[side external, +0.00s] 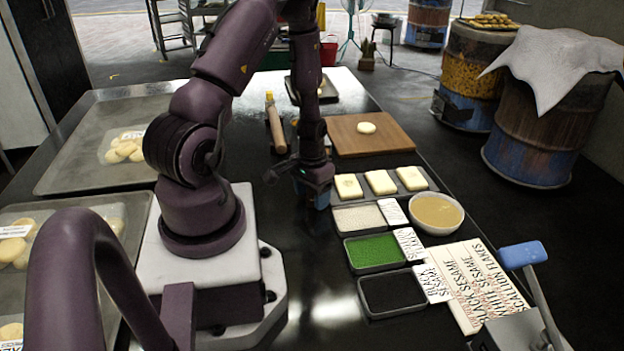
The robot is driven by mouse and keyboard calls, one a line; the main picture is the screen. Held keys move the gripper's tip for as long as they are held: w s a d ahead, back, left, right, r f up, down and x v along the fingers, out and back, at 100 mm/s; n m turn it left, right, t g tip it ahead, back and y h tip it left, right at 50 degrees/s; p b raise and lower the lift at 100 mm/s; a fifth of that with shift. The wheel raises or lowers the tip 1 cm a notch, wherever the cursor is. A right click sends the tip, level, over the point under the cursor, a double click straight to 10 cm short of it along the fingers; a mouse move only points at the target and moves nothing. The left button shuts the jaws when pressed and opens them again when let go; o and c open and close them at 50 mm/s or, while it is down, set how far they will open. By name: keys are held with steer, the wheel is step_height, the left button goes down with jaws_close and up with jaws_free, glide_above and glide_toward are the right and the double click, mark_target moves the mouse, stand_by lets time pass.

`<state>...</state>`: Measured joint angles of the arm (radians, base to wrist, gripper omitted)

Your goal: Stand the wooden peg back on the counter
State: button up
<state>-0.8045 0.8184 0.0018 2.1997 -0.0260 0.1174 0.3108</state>
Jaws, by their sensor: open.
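My gripper (313,192) points down over the dark counter (310,260), just left of the tray of pale rectangular pieces. It is open; its blue fingertips are low, close to the counter top, and I see nothing held between them. I cannot tell whether this rod is the wooden peg. No other peg shows clearly; the arm hides part of the counter behind it.
A wooden board (371,135) with a round dough piece lies behind right. Right of my gripper are a tray with pale pieces (348,187), white, green (374,251) and black seed trays, and a bowl (437,213). Dough trays (85,165) lie left. The counter's front middle is clear.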

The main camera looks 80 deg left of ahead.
step_height(320, 180, up, 13)
steer(key=shift+f, duration=0.2)
steer(key=s+d+r+m+t, duration=0.1)
steer(key=d+r+m+t, duration=0.4)
steer(key=d+r, duration=1.6)
steer(key=shift+s+d+r+m+t, duration=0.2)
steer(key=shift+d+r+m+t, duration=0.1)
steer(key=shift+d+m, duration=0.15)
